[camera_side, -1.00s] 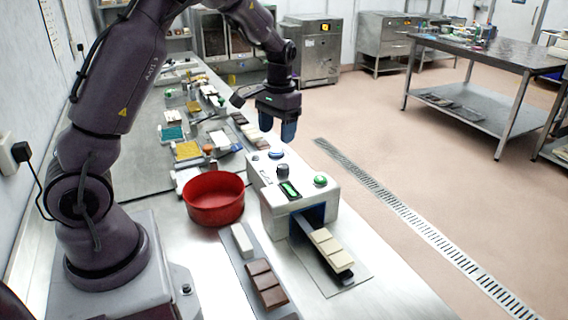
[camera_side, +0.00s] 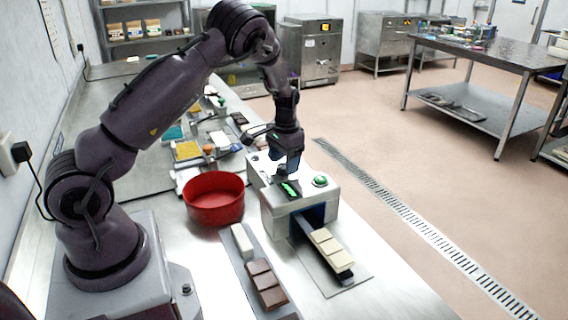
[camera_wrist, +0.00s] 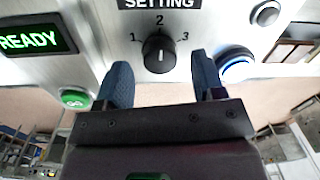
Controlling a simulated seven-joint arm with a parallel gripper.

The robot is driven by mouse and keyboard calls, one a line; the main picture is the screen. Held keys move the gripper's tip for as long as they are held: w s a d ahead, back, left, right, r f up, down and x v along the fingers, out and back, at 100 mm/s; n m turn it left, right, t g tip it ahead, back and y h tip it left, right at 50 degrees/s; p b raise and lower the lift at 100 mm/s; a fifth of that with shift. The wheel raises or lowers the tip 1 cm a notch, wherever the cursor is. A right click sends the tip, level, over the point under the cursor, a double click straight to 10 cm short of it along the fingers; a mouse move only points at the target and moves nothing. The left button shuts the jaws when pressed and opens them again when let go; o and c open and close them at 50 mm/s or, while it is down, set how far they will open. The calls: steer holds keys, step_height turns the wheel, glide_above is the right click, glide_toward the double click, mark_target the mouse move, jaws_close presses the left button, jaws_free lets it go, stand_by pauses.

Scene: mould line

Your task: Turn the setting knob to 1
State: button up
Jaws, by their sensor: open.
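The setting knob (camera_wrist: 158,56) is a round black dial on the machine's pale panel. Its white mark points straight up to 2, with 1 on its left and 3 on its right. My gripper (camera_wrist: 163,80) is open, with one blue finger on each side of the knob in the wrist view. A gap shows between the knob and both fingers. In the side view my gripper (camera_side: 288,172) is low over the machine (camera_side: 278,212), and its fingers largely hide the knob.
The panel has a screen reading READY (camera_wrist: 32,40), a green GO button (camera_wrist: 74,97), a blue-ringed button (camera_wrist: 238,67) and a dark round button (camera_wrist: 267,14). A red bowl (camera_side: 214,205) stands left of the machine. Pale chocolate (camera_side: 331,247) lies on the outfeed, brown chocolate (camera_side: 266,284) nearby.

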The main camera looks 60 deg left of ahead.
steer(key=shift+f, duration=0.7)
steer(key=c, duration=0.9)
steer(key=shift+n, duration=0.4)
steer(key=n, duration=0.5)
steer(key=shift+a+r+n, duration=0.1)
steer(key=shift+a+n, duration=0.05)
steer(key=shift+n, duration=0.25)
steer(key=n, duration=0.5)
steer(key=shift+n, duration=0.3)
